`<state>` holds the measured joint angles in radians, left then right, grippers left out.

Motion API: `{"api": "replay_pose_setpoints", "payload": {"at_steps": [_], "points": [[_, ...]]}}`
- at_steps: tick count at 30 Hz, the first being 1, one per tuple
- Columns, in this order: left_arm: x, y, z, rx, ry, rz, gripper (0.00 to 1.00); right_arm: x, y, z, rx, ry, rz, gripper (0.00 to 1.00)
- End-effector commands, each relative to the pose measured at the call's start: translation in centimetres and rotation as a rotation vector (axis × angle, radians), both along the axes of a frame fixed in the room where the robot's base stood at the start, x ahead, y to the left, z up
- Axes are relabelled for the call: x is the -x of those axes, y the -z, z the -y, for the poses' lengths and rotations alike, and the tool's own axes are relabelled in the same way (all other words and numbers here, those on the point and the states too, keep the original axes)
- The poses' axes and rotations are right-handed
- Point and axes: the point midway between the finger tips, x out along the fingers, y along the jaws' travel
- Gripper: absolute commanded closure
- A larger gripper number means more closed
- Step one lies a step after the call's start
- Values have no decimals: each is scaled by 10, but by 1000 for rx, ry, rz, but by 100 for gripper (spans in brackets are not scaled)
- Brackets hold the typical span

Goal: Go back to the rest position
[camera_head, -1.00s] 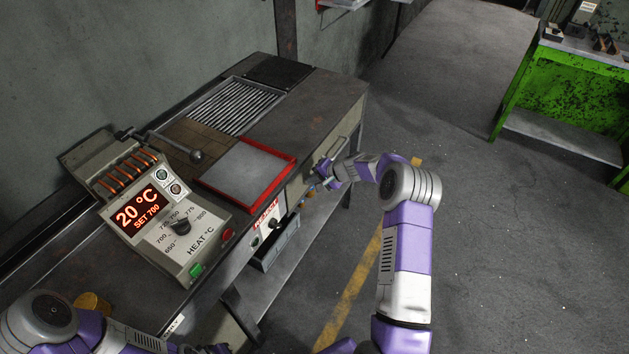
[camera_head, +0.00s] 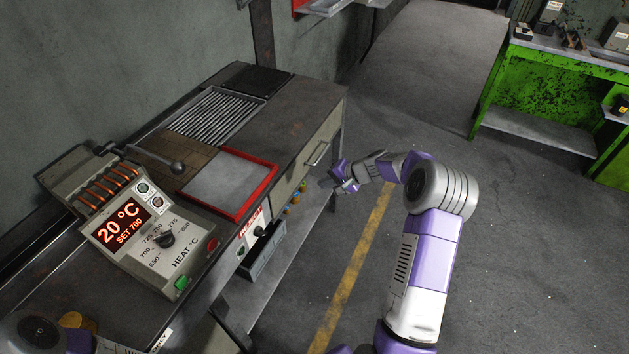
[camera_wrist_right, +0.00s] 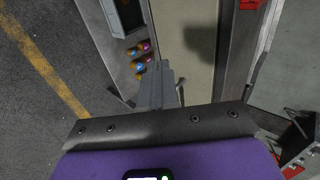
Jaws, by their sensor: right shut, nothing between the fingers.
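My right arm reaches up from the bottom of the head view. Its gripper (camera_head: 338,180) hangs over the floor just off the bench's front edge, apart from the drawer handle. In the right wrist view its fingers (camera_wrist_right: 165,82) are together with nothing between them. Of my left arm only grey and purple links show at the bottom left of the head view; its gripper is out of the picture.
The bench (camera_head: 310,105) carries a heater control box (camera_head: 150,225) reading 20 °C, set 700, and a red-rimmed tray (camera_head: 262,190). A grey bin (camera_head: 262,258) sits below its front. A green table (camera_head: 550,85) stands at the upper right. The floor between is clear.

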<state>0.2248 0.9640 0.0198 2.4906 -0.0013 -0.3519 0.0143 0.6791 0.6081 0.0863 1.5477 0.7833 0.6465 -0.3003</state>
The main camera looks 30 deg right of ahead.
Motion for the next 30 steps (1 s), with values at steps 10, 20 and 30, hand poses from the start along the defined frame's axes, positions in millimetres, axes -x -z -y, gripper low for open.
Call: {"api": "replay_pose_setpoints", "payload": {"at_steps": [10,20,30], "points": [[0,0,0,0,0,-1,100,7,11,-10,5,-15,-31,100],[0,0,0,0,0,-1,100,94,148,-142,173,-254,-314,100],[0,0,0,0,0,-1,100,250,209,-272,355,-675,-350,100]]}}
